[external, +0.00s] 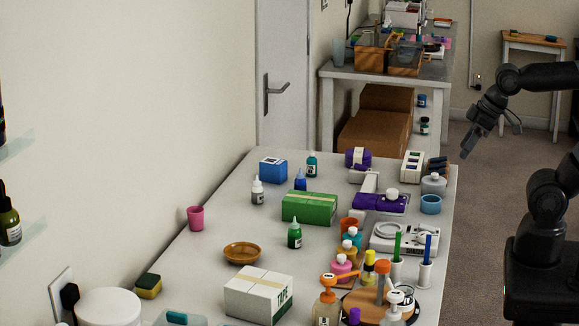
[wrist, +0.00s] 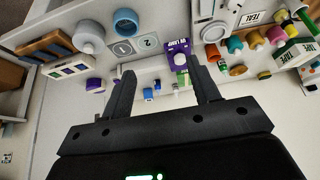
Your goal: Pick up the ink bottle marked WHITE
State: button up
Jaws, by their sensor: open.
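A small bottle with a white body, a pale grey cap and a dark-printed label (external: 257,191) stands upright on the left part of the table in the external view. Its lettering is too small to read. A blue bottle (external: 300,181), a teal bottle (external: 311,165) and a green bottle (external: 294,235) stand near it. My gripper (external: 490,142) is open and empty, in the air off the table's right side. The wrist view shows the open fingers (wrist: 161,66) with nothing between them. I cannot pick out the white bottle for certain in the wrist view.
A green box (external: 309,208) and a blue box (external: 273,170) stand close to the bottles. A wooden bowl (external: 242,253) and a TAPE box (external: 258,294) stand nearer the camera.

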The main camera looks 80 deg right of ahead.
jog(key=w+r+m, duration=0.1)
jog(key=w+r, duration=0.1)
jog(key=w, duration=0.5)
jog(key=w+r, duration=0.3)
jog(key=w, duration=0.4)
jog(key=m+h, duration=0.2)
jog(key=m, duration=0.1)
send_over(259, 182)
jog(key=s+a, duration=0.1)
jog(key=s, duration=0.3)
notch_tip(259, 182, down, 14)
jog(key=shift+m, duration=0.3)
jog(key=x, duration=1)
jog(key=shift+a+f, duration=0.2)
jog(key=shift+f, duration=0.1)
jog(key=shift+c, duration=0.5)
jog(key=c, duration=1)
jog(key=shift+r, duration=0.15)
